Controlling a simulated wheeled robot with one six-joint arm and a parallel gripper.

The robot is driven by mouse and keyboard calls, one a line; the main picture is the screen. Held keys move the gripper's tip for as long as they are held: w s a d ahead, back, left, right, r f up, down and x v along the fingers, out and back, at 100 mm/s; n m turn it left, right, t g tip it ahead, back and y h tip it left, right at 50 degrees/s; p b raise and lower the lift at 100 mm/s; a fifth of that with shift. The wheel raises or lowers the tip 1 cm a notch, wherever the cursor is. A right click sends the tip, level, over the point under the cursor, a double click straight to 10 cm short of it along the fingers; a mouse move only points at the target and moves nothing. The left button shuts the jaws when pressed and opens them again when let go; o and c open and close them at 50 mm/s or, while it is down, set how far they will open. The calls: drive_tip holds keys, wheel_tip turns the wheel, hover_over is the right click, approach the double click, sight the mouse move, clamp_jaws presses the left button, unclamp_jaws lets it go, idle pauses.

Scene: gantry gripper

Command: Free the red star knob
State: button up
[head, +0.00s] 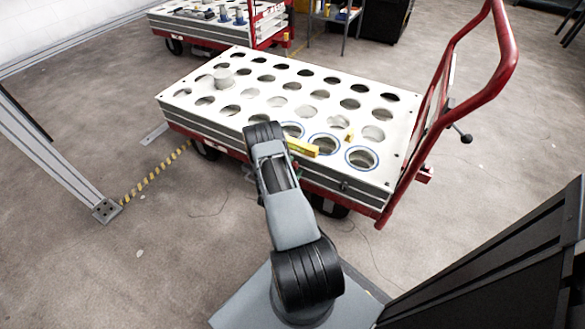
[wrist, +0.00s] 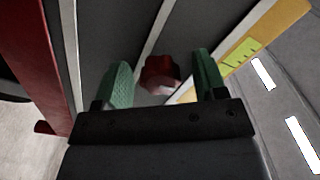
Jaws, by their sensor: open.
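The red star knob (wrist: 160,74) shows in the wrist view on the dark grey surface, between the two green fingers of my gripper (wrist: 162,62). The fingers are open, one on each side of the knob, with a narrow gap visible on both sides. Whether the knob is at the same depth as the fingertips I cannot tell. In the head view my arm hides the knob and most of the gripper at the cart's near side.
A white cart top (head: 245,92) with rows of round holes stands before me, with a red handle (head: 497,85) at right. A yellow block (head: 303,147) lies at its near edge. A yellow panel (wrist: 262,32) is right of my fingers. A second cart (head: 200,25) stands behind.

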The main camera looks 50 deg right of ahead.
drive_tip(key=shift+a, duration=0.1)
drive_tip(key=p+v, duration=0.3)
drive_tip(key=v, duration=1)
drive_tip(key=shift+a, duration=0.35)
